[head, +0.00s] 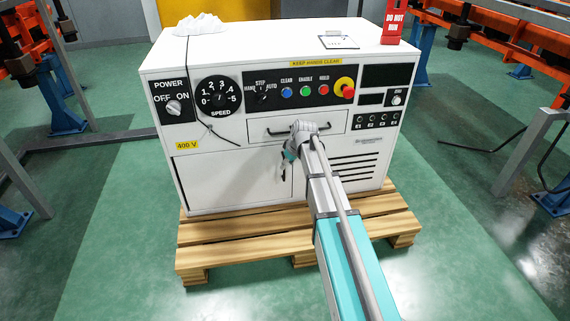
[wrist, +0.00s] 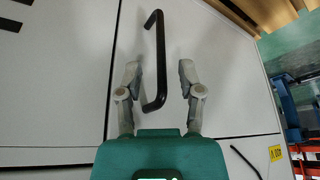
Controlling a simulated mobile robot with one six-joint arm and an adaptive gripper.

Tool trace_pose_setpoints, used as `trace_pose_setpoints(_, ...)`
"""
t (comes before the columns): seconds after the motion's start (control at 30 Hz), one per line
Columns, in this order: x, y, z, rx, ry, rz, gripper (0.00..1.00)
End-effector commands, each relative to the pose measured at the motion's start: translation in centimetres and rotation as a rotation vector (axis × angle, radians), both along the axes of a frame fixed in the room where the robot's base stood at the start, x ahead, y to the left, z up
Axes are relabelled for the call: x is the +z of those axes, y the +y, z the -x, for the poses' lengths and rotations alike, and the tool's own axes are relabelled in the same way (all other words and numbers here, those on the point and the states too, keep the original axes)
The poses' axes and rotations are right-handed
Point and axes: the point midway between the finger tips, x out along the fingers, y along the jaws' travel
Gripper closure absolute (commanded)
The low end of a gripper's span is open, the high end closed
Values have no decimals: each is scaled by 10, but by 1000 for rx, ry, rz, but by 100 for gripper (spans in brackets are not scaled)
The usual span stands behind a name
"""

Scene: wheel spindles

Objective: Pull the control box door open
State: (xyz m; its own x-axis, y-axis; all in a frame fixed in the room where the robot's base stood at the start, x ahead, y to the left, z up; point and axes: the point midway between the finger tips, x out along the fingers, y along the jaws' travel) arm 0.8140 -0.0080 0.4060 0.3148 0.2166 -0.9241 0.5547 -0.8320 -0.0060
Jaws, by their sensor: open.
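The white control box (head: 160,130) stands upright, and its door (head: 225,180) at the lower left of the front looks closed. A black bar handle (wrist: 160,50) is upright near the door's edge; in the head view the handle (head: 284,173) is partly covered by my gripper. My gripper (head: 288,157) is open in front of the door. In the wrist view my gripper (wrist: 158,72) has one finger on each side of the handle's near end, with gaps on both sides. I cannot tell how deep the fingers reach.
A drawer with its own black handle (head: 270,132) is just above the door. The box stands on a wooden pallet (head: 220,257) that sticks out in front. A black cable (head: 222,137) hangs over the upper front. Green floor (head: 110,260) is clear at the left.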

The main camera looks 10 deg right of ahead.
Motion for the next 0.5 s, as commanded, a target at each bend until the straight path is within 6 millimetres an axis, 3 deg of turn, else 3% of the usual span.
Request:
trace_pose_setpoints(0.1, 0, 10, -15, 1, 0, 0, 52)
trace_pose_setpoints(0.5, -11, 11, -15, 0, 0, 0, 52)
